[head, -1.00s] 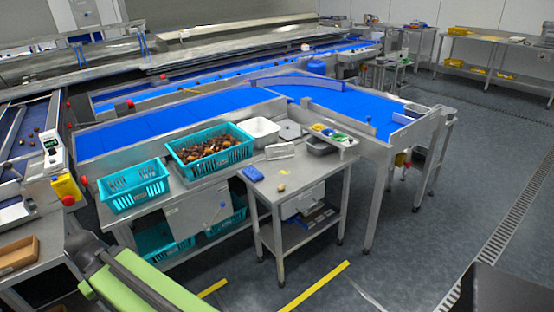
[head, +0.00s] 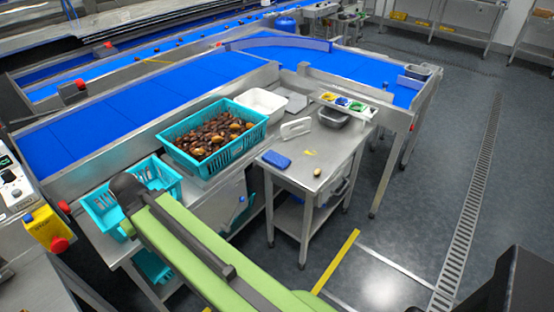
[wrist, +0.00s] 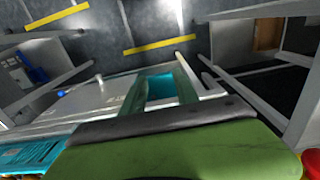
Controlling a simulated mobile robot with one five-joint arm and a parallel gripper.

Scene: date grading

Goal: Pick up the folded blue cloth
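The folded blue cloth (head: 276,159) lies flat on the small steel table (head: 300,172) in the head view, near its left side. In the head view my green arm reaches up at the lower left, its dark end over the front of the left teal crate. The cloth is to the right of it and well apart. My gripper shows in the wrist view (wrist: 158,77), with two greenish fingers apart and nothing visible between them. The cloth is not recognisable in the wrist view.
Blue conveyors run behind. The grey floor at right is free.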

